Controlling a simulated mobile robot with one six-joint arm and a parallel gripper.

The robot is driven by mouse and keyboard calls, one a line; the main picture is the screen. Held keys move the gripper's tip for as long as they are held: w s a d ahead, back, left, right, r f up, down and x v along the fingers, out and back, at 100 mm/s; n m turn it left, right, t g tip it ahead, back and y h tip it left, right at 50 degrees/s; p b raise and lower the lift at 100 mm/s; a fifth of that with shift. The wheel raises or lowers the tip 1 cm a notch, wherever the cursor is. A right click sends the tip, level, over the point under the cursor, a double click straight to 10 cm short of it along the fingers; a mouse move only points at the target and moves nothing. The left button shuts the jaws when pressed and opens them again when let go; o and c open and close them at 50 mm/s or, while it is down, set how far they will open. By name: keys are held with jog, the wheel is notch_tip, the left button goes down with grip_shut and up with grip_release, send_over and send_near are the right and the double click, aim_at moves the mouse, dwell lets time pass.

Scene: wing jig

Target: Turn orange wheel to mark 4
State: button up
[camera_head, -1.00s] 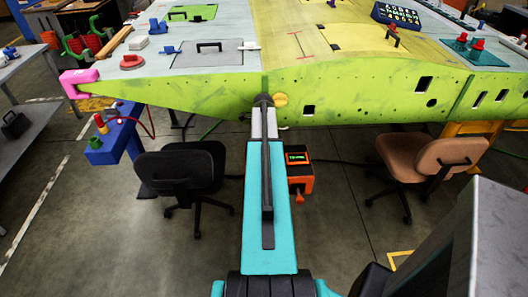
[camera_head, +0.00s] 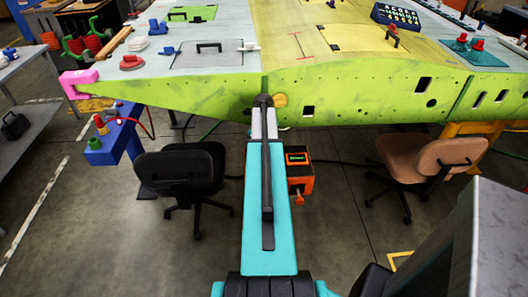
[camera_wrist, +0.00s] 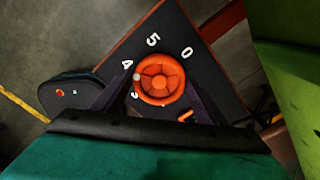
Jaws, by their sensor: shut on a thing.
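The orange wheel (camera_wrist: 159,80) sits on a dark panel (camera_wrist: 180,40) with an orange edge in the wrist view. White numbers stand around it: 4 (camera_wrist: 127,64) at left, 5 (camera_wrist: 153,40) at top and 0 (camera_wrist: 187,52) at upper right. Other marks lower down are partly covered. A pale dot (camera_wrist: 137,76) on the wheel's left rim lies close to the 4, slightly below it. My gripper (camera_wrist: 160,92) has one dark finger on each side of the wheel and is shut on it. In the head view my arm hides the gripper and wheel.
The green wing (camera_head: 190,95) spans above my arm's far end. A black chair (camera_head: 180,170) is at left and a brown chair (camera_head: 430,160) at right.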

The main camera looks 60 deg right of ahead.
jog(key=shift+w+d+r, duration=0.1)
jog(key=shift+w, duration=0.15)
jog(key=o, duration=0.9)
jog(key=shift+o, duration=0.8)
jog(key=shift+s, duration=0.1)
notch_tip(320, 180, up, 14)
jog(key=b, duration=0.2)
